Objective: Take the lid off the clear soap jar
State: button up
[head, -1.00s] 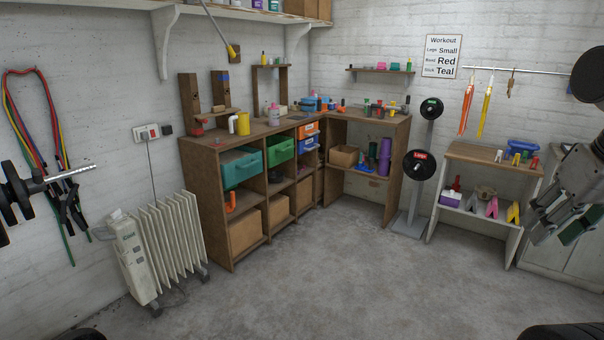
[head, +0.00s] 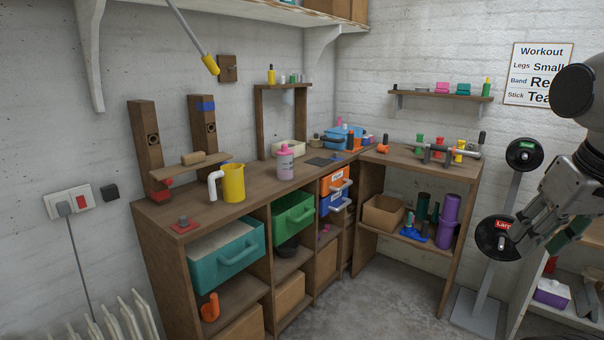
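I cannot make out a clear soap jar or its lid for certain in the head view. A pink and white bottle with a pink top (head: 285,162) stands upright on the wooden workbench (head: 255,188), right of a yellow jug (head: 232,183). My gripper (head: 537,246) is at the right edge, pointing down and left, far from the bench top. Its fingers look spread, with nothing seen between them; part of it is cut off by the frame.
The bench has a teal drawer (head: 228,255), a green drawer (head: 293,218) and open shelves. Small items crowd the corner and right bench (head: 425,161). A weight stand (head: 490,262) and a white-sided shelf stand right. A radiator (head: 122,318) is lower left. Grey floor (head: 385,300) is clear.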

aim_at(284, 151)
jog(key=i+j+z, duration=0.1)
jog(key=i+z, duration=0.35)
jog(key=i, duration=0.65)
jog(key=i+u, duration=0.25)
jog(key=i, duration=0.2)
jog(key=i+l+u, duration=0.1)
jog(key=i+u, duration=0.2)
jog(key=i, duration=0.15)
jog(key=i+u, duration=0.2)
jog(key=u, duration=0.15)
jog(key=i+u, duration=0.2)
jog(key=u, duration=0.15)
jog(key=i+l+u, duration=0.1)
jog(key=u, duration=0.25)
jog(key=i, duration=0.05)
